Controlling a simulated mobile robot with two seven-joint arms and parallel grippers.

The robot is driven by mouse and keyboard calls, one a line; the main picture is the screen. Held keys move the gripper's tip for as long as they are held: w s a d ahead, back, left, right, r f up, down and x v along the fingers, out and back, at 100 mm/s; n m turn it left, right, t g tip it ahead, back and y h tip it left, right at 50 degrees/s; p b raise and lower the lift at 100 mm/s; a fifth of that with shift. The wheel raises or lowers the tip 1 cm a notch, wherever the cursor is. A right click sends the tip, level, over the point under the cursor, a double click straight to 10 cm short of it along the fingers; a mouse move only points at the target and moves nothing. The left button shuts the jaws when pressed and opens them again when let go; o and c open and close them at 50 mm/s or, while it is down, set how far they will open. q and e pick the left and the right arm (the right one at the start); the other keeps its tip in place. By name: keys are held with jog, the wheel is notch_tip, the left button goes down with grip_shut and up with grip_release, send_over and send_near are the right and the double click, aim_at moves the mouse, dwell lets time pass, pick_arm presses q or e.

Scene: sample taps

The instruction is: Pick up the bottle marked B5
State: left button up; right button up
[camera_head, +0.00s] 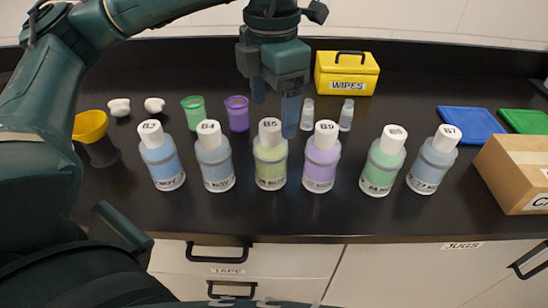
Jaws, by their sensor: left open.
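The bottle marked B5 (270,167) stands upright on the dark counter, in the middle of a row of bottles. It has a white cap with dark lettering and pale yellow-green contents. My left gripper (275,104) points down above and slightly behind its cap. It is open and empty, with one finger showing left of the cap's top and the other just right of the cap. I cannot tell whether that right finger touches the cap. My right gripper is not in view.
Bottle B4 (214,166) stands left of B5 and bottle B9 (321,164) close on its right, with more bottles further out. Purple cup (238,115), green cup (194,114) and small clear bottles (346,116) stand behind. A yellow WIPES box (347,76) is further back.

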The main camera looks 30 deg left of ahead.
aim_at(272, 126)
pick_arm(q)
notch_tip(272, 126, down, 4)
jog(key=shift+f, duration=0.2)
jog(key=f, duration=0.5)
jog(key=shift+w+a+p, duration=0.1)
jog(key=shift+a+p, duration=0.2)
jog(key=c, duration=1.2)
